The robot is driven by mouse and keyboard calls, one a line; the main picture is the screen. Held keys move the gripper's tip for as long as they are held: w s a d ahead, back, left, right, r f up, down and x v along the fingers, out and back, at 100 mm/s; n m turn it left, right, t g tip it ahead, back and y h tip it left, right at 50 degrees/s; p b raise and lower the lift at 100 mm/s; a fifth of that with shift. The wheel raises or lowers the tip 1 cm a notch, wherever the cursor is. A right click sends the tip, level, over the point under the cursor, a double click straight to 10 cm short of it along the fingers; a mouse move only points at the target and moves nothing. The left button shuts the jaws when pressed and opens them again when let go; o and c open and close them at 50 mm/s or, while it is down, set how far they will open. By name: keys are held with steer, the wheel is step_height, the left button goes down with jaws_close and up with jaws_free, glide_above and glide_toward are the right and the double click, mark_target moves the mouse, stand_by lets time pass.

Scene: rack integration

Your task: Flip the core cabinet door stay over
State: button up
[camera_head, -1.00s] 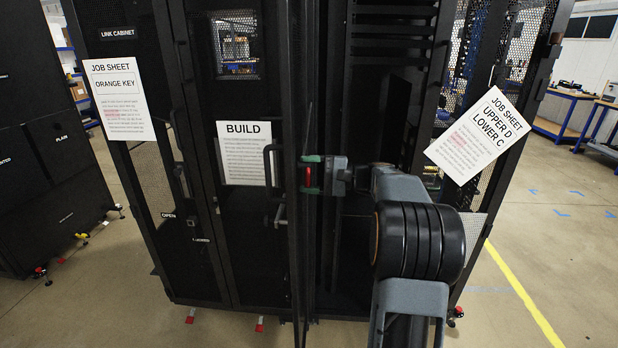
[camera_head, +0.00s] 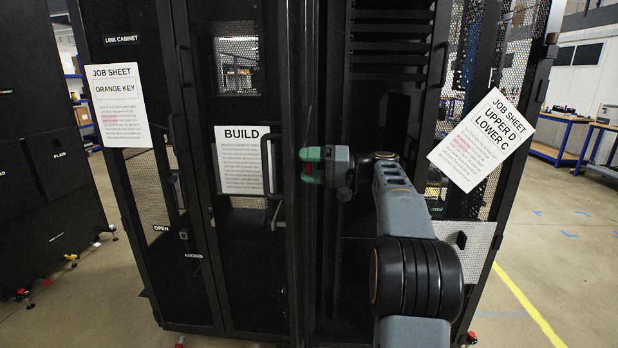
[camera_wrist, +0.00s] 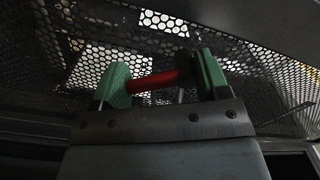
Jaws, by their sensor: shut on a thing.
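My gripper (camera_head: 312,164) has green fingers and is at the edge of the open cabinet, beside the narrow dark door edge. In the wrist view my gripper (camera_wrist: 158,82) is shut on a red bar (camera_wrist: 152,81), which spans the space between the green fingers.
The link cabinet (camera_head: 121,40) stands at left with a job sheet (camera_head: 117,105). A BUILD sheet (camera_head: 240,160) hangs on the middle door. A perforated door with another job sheet (camera_head: 481,140) stands open at right. Floor (camera_head: 560,260) is clear at far right.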

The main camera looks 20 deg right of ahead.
steer(key=shift+w+d+f+n+b, duration=0.15)
steer(key=shift+w+f+n+b, duration=0.25)
steer(key=shift+n, duration=0.4)
steer(key=shift+s+r, duration=0.1)
steer(key=shift+r, duration=0.05)
steer(key=o, duration=0.7)
steer(key=shift+d, duration=0.1)
steer(key=shift+o, duration=0.2)
steer(key=shift+r, duration=0.1)
steer(key=v, duration=1.3)
steer(key=shift+d+p, duration=0.25)
steer(key=shift+p, duration=0.05)
